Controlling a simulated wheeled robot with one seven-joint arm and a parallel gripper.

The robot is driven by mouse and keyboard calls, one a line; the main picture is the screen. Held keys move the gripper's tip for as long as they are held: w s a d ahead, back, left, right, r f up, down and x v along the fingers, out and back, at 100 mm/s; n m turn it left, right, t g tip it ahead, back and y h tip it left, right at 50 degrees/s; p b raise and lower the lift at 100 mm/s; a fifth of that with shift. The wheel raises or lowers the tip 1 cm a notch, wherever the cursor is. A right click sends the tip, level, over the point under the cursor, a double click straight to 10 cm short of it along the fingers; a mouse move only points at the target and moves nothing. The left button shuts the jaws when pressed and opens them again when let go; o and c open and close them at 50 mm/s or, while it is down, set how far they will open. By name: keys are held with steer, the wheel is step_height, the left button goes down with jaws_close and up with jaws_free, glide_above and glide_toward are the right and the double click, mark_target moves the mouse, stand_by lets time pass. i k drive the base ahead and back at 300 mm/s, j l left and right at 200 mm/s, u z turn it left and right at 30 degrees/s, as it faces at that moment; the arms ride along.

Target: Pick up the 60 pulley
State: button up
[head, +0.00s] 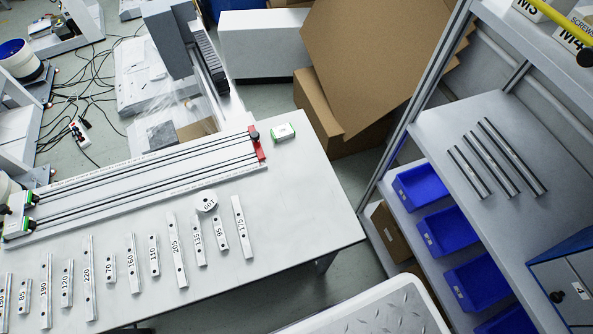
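The 60 pulley (206,200) is a small white round piece marked "60T". It sits on the light grey table (305,215), just behind the row of labelled metal bars and in front of the rail gantry. It lies close to the upper ends of the bars marked 135 and 95 (220,233). My gripper is not in view.
The long rail gantry (150,165) with a red end piece spans the table's back. A small green-and-white box (283,132) stands right of it. Several labelled bars line the front. A shelf (440,130) with blue bins (420,187) stands right, across a floor gap.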

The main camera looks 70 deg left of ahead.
mark_target(206, 201)
steer(key=u, duration=1.55)
steer(key=j+u, duration=0.15)
steer(key=u, duration=1.2)
